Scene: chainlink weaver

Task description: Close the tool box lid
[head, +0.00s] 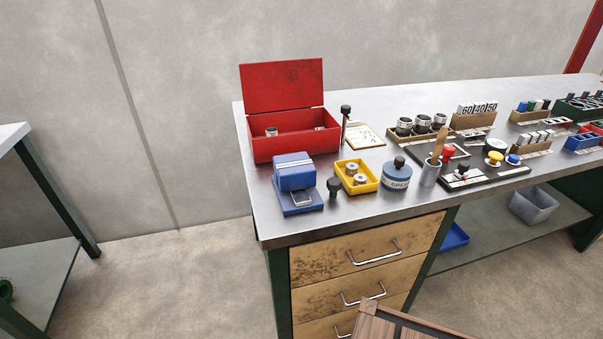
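The red tool box (290,147) stands at the back left corner of the metal workbench. Its red lid (282,86) is open and stands upright along the back edge of the box. Small metallic parts (271,132) show inside the box. My gripper is not in the head view.
The workbench (330,220) carries a blue device (294,173) and a black-knobbed tool (334,187) in front of the box. A yellow tray (357,186), a blue can (397,175) and a black-topped post (345,125) stand nearby. Several racks fill the right side.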

